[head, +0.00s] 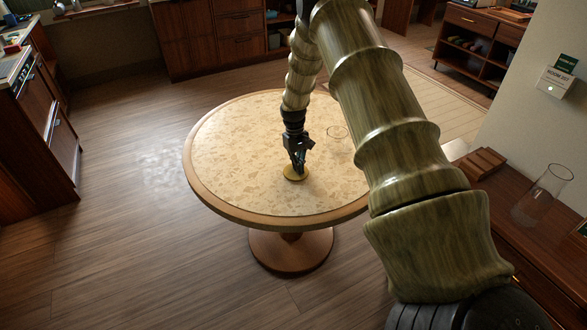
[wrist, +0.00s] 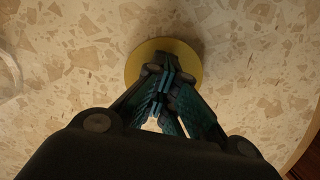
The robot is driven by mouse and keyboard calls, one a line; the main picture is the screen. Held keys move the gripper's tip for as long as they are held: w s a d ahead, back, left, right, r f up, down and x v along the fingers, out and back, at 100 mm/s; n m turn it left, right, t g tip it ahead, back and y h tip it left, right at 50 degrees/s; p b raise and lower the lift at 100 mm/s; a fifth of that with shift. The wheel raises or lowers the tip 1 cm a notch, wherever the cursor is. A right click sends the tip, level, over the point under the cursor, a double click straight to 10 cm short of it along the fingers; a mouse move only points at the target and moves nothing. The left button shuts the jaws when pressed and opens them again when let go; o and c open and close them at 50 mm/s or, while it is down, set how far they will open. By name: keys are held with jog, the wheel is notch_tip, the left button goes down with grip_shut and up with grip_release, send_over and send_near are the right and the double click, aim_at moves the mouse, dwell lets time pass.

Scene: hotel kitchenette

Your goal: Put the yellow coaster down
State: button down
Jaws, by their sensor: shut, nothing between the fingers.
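The yellow coaster (head: 295,174) is a flat round disc. It lies on the round terrazzo-topped table (head: 233,150), toward the front of the top in the head view. My gripper (head: 298,170) points down right over it, with its fingers shut. In the wrist view the coaster (wrist: 135,70) lies beneath the shut fingertips of my gripper (wrist: 160,80), which hide its middle. The fingers hold nothing. I cannot tell whether the fingertips touch the coaster.
A clear round glass item (head: 337,132) stands on the table behind and right of the coaster. A glass vessel (head: 541,194) and a brown slatted block (head: 479,163) are on the wooden counter at right. Tabletop left of the coaster is clear.

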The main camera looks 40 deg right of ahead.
jog(key=shift+f, duration=0.2)
jog(key=shift+w+d+r+p, duration=0.1)
jog(key=shift+r+p, duration=0.5)
jog(key=shift+r, duration=0.05)
jog(key=w+b, duration=0.1)
jog(key=w, duration=0.2)
jog(key=w+d+b, duration=0.1)
jog(key=w+b, duration=0.1)
jog(key=w, duration=0.2)
jog(key=w+b, duration=0.1)
jog(key=w, duration=0.3)
jog(key=shift+d+f, duration=0.1)
jog(key=shift+d, duration=0.15)
jog(key=shift+w, duration=0.4)
jog(key=shift+r, duration=0.25)
